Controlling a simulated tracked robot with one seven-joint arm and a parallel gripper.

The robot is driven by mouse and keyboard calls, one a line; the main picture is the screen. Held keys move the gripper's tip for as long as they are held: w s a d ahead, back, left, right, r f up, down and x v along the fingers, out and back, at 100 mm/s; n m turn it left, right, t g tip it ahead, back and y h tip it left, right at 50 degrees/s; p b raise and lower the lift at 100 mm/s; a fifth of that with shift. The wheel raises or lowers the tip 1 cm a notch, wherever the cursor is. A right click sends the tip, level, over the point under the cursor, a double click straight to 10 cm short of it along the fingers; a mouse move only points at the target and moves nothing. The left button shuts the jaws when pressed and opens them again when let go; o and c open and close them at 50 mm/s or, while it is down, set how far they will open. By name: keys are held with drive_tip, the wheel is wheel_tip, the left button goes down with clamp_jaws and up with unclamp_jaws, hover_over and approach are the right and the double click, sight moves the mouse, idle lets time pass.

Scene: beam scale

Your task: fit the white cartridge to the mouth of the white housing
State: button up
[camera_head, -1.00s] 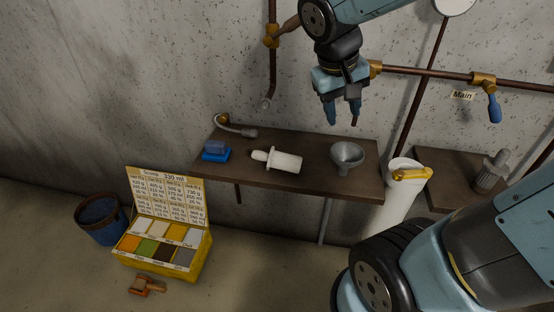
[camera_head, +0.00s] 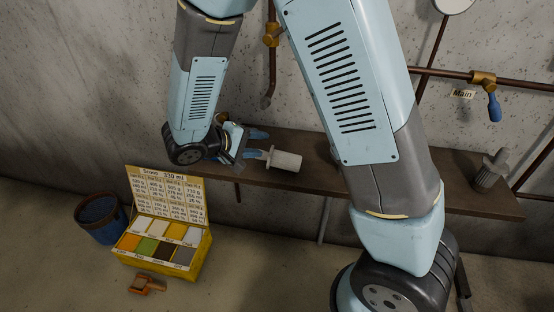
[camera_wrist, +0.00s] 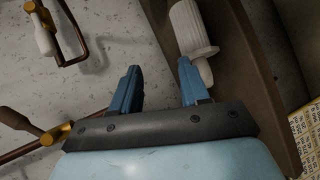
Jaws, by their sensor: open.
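The white cartridge (camera_head: 285,161) lies on its side on the brown shelf, its narrow end toward the left. In the wrist view the cartridge (camera_wrist: 188,28) shows its ribbed body, flange and narrower end, just beyond the right fingertip. My gripper (camera_head: 256,143) is at the left part of the shelf, beside the cartridge's narrow end. Its two blue fingers (camera_wrist: 158,76) are apart with nothing between them; the cartridge lies outside the gap. The white housing is hidden behind my arm.
The shelf (camera_head: 460,199) runs along the concrete wall. A yellow sample box (camera_head: 160,255), a blue bucket (camera_head: 100,220) and an orange scoop (camera_head: 147,285) are on the floor. Pipes with a blue-handled valve (camera_head: 494,107) are on the wall. A grey fitting (camera_head: 491,170) stands at the shelf's right.

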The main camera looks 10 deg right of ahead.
sight(276, 158)
drive_tip(key=a+f+n+t, duration=0.3)
drive_tip(key=a+f+t, duration=0.1)
drive_tip(key=a+f, duration=0.35)
drive_tip(key=shift+y, duration=0.4)
drive_tip(key=x, duration=0.7)
drive_tip(key=shift+w+d, duration=0.15)
drive_tip(key=shift+d, duration=0.1)
drive_tip(key=shift+x, duration=2.75)
drive_tip(key=shift+r, duration=0.1)
drive_tip(key=c, duration=0.8)
drive_tip(key=shift+r, duration=0.1)
